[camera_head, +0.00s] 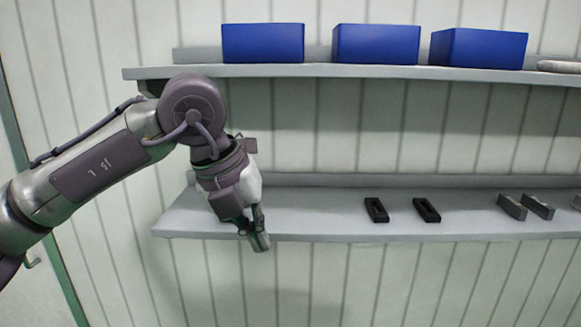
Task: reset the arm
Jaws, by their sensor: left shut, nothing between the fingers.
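My left arm comes in from the left and bends down at its wrist. My left gripper (259,240) points down in front of the left part of the lower shelf (320,215), near its front edge. Its fingers are shut with nothing between them. I cannot tell if the fingers touch the shelf edge. My right gripper does not show.
Two black slotted blocks (376,210) (427,210) lie on the lower shelf, with grey metal pieces (525,206) farther right. Blue boxes (263,43) (376,44) (478,48) stand on the upper shelf (330,71). A ribbed wall is behind.

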